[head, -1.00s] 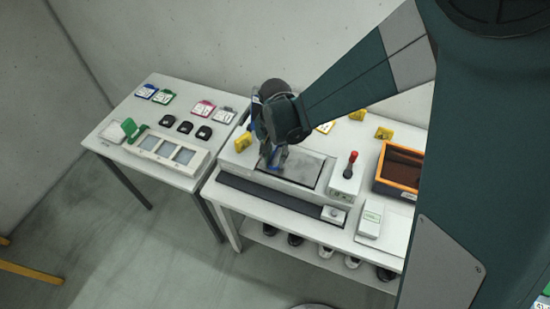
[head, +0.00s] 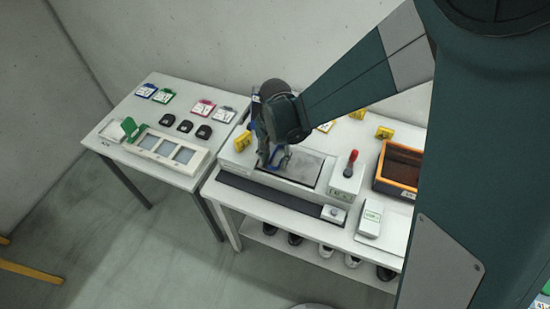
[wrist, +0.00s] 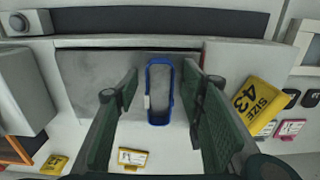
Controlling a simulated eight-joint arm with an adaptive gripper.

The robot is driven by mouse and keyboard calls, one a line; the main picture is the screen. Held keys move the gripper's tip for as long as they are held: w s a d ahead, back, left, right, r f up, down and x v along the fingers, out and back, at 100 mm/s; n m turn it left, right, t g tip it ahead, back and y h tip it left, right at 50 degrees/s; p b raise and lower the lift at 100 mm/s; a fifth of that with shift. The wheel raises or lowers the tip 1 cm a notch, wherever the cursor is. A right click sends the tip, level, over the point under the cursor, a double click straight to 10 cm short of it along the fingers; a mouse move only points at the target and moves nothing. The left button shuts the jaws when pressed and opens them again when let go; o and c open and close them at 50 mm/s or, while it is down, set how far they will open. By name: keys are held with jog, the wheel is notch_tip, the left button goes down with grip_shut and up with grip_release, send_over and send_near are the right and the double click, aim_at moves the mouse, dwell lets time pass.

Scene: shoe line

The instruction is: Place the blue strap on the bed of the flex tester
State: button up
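The blue strap (wrist: 150,112) is a narrow closed loop with a small white tag on its left side. In the wrist view it lies over the grey bed (wrist: 85,68) of the flex tester, near the bed's right end. My gripper (wrist: 160,92) is open, one finger on each side of the strap with a gap to both. In the head view my gripper (head: 273,162) is low over the left part of the bed (head: 308,172), and the strap (head: 284,160) shows partly at the fingers. The strap appears to rest on the bed.
A box with a red-knobbed lever (head: 347,176) stands right of the bed. A yellow size 43 tag (wrist: 258,100) stands close to one finger. An orange-rimmed bin (head: 398,188) is further right. The left table (head: 118,112) holds cards, black pieces and a framed tray.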

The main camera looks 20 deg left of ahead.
jog(key=shift+r, duration=0.2)
notch_tip(320, 180, up, 12)
dwell(0.8)
dwell(0.8)
jog(key=d+r+t, duration=0.1)
jog(key=d+r, duration=0.3)
jog(key=d, duration=0.3)
jog(key=w+d+r+t+y, duration=0.1)
jog(key=d+r, duration=0.2)
jog(key=d, duration=0.5)
jog(key=d+r+t, duration=0.1)
jog(key=d+r, duration=0.3)
jog(key=d, duration=0.3)
jog(key=s+d+r+t, duration=0.1)
jog(key=s+d, duration=0.2)
jog(key=d, duration=0.4)
jog(key=s+d+r+t, duration=0.1)
jog(key=s+d, duration=0.2)
jog(key=d, duration=0.5)
jog(key=s+d+r+t+h, duration=0.1)
jog(key=s+d, duration=0.3)
jog(key=d, duration=0.4)
jog(key=shift+r+t, duration=0.15)
jog(key=shift+t, duration=0.45)
